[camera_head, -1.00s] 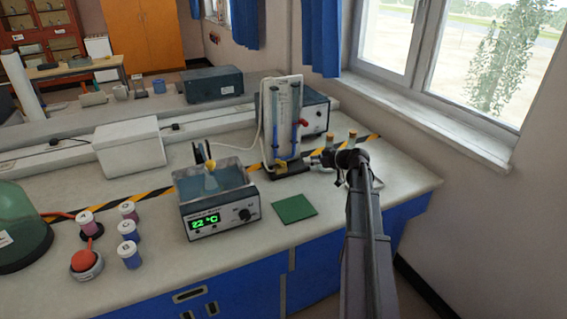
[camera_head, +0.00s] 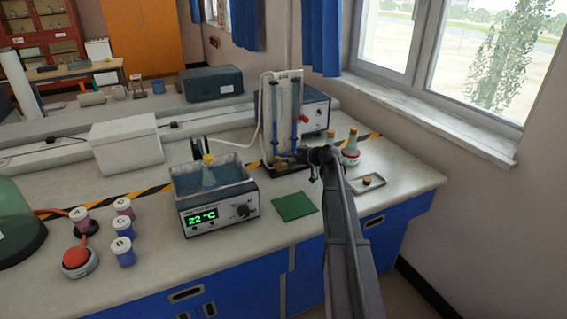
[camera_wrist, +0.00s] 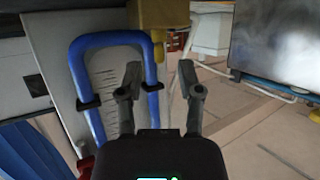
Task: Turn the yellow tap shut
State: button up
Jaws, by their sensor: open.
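The yellow tap (camera_head: 280,164) is low on the front of a stand with a blue U-shaped tube (camera_head: 294,120). In the wrist view, the yellow tap (camera_wrist: 158,16) is a block at the top edge with a narrow part pointing down. The blue tube (camera_wrist: 108,40) is left of it there. My gripper (camera_wrist: 160,75) is open and empty, with one finger on each side of the line below the tap's narrow part. I see no clear contact. In the head view, my gripper (camera_head: 299,157) is just right of the tap, and my wrist hides part of that area.
A water bath (camera_head: 215,200) reading 22 °C holds a flask (camera_head: 208,175). A green mat (camera_head: 294,206) lies in front of the stand. Corked bottles (camera_head: 351,145) and a small tray (camera_head: 368,183) are at the right. Several labelled jars (camera_head: 122,251) stand at the left.

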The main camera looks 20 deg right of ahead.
jog(key=shift+b+x, duration=0.3)
jog(key=shift+x, duration=0.9)
grip_shut()
